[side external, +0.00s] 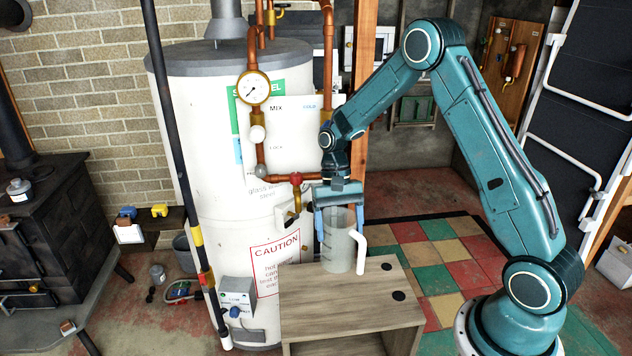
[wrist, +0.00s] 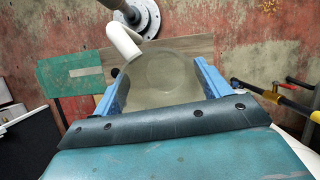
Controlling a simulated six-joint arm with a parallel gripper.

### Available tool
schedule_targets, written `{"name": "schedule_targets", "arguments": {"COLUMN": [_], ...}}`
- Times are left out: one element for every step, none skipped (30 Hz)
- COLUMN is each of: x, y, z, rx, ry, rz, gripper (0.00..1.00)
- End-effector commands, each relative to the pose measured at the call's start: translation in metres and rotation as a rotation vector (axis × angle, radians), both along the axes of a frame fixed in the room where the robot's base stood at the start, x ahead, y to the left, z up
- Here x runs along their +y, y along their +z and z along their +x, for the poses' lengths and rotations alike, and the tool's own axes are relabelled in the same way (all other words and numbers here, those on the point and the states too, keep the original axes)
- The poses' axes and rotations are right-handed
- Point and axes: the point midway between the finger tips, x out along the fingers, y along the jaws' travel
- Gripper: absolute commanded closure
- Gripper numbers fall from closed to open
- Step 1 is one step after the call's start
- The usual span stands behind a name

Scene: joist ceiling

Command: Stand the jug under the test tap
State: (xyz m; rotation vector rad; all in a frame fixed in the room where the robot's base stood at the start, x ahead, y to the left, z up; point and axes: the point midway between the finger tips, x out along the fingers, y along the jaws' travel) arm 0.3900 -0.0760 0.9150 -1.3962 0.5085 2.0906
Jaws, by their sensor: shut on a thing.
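The clear jug (side external: 338,250) with a white handle is upright at the back of the small wooden bench (side external: 335,300). I cannot tell if its base touches the top. My gripper (side external: 340,222) comes down from above, its blue fingers shut on the jug's two sides. In the wrist view the gripper (wrist: 160,75) spans the jug (wrist: 165,75), with the white handle (wrist: 124,42) at upper left. A red-knobbed tap (side external: 296,179) on the copper pipe is left of and above the jug. A brass and black fitting (wrist: 262,91) shows at right in the wrist view.
The white cylinder tank (side external: 220,190) stands close behind and left of the jug. A gauge (side external: 254,88) and copper pipes run up its front. A dark striped pole (side external: 172,120) is at left.

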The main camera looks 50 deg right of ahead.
Motion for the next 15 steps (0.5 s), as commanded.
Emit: {"name": "schedule_targets", "arguments": {"x": [0.008, 0.013, 0.018, 0.022, 0.026, 0.031, 0.036, 0.039, 0.045, 0.048, 0.052, 0.056, 0.059, 0.062, 0.066], "y": [-0.002, -0.003, -0.004, -0.005, -0.006, -0.007, -0.007, -0.008, -0.009, -0.01, -0.01, -0.011, -0.012, -0.012, -0.013], "z": [0.002, 0.004, 0.005, 0.006, 0.007, 0.008, 0.008, 0.009, 0.01, 0.011, 0.011, 0.012, 0.012, 0.012, 0.012], "rx": [0.001, 0.002, 0.001, 0.001, 0.001, 0.001, 0.001, 0.001, 0.001, 0.001, 0.001, 0.0, 0.001, 0.001, 0.001], "ry": [0.066, 0.107, 0.159, 0.199, 0.237, 0.287, 0.325, 0.362, 0.411, 0.443, 0.476, 0.516, 0.543, 0.568, 0.598], "rz": [-0.001, 0.0, -0.001, -0.001, -0.001, -0.001, -0.001, -0.001, -0.001, -0.001, -0.001, 0.0, -0.001, 0.0, -0.001], "gripper": [0.68, 0.68, 0.68, 0.68, 0.68, 0.68, 0.68, 0.68, 0.68, 0.68, 0.68, 0.68, 0.68, 0.68, 0.68]}}
